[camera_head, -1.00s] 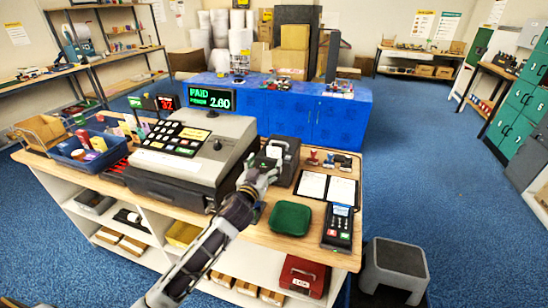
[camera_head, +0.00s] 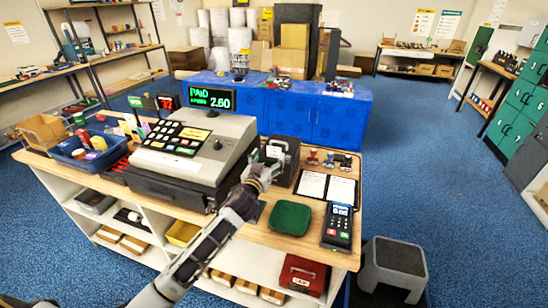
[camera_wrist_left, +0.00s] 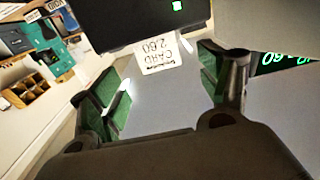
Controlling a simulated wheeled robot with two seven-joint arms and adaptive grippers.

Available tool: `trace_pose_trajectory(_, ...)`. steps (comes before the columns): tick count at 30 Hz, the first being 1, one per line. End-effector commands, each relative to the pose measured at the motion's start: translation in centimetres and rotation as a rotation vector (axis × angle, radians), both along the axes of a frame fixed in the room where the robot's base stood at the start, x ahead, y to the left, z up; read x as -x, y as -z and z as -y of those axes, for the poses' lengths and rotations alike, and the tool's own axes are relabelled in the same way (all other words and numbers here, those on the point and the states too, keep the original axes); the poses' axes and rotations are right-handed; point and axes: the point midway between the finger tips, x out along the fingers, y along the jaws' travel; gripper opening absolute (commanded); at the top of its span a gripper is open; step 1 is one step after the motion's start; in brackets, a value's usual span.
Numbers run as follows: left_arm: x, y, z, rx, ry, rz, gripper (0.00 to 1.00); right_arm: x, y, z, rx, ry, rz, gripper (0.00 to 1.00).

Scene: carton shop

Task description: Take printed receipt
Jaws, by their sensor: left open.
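The printed receipt (camera_wrist_left: 165,54) is a small white slip reading CARD 2.60. In the left wrist view it hangs from the edge of the dark receipt printer (camera_wrist_left: 135,22). In the head view the printer (camera_head: 288,150) is a dark box on the counter, right of the cash register. My left gripper (camera_head: 264,165) is at the front of the printer. In the wrist view the left gripper (camera_wrist_left: 165,90) is open, its green-padded fingers spread either side of the slip's line and apart from it. The receipt is largely hidden by the gripper in the head view. My right gripper is not in view.
The cash register (camera_head: 190,150) stands left of the gripper. A blue bin (camera_head: 88,153) is at the left. A grey step stool (camera_head: 393,266) stands beside the counter.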

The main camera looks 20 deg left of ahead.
Motion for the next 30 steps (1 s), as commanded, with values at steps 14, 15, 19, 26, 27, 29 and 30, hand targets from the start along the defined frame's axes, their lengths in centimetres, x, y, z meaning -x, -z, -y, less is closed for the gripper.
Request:
trace_pose_trajectory(14, -3.7, -0.4, 0.2, -0.001, 0.0, 0.001, 0.77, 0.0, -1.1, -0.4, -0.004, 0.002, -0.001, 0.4)
trace_pose_trajectory(15, -3.9, -0.3, 0.2, -0.001, 0.0, 0.001, 0.77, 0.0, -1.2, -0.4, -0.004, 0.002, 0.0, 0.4)
trace_pose_trajectory(19, -4.2, -0.2, 0.3, -0.001, 0.001, 0.0, 0.77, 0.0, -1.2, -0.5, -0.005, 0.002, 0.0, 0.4)
trace_pose_trajectory(26, -4.3, -0.2, 0.3, 0.0, 0.001, 0.0, 0.77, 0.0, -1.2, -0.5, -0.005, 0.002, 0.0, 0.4)
trace_pose_trajectory(27, -4.3, -0.2, 0.3, 0.0, 0.001, 0.0, 0.77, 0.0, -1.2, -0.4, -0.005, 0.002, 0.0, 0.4)
trace_pose_trajectory(29, -4.2, -0.2, 0.3, 0.0, 0.0, 0.0, 0.77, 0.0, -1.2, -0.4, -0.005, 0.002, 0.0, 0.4)
trace_pose_trajectory(30, -4.2, -0.2, 0.3, 0.0, 0.0, 0.0, 0.77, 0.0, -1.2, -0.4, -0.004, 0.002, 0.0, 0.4)
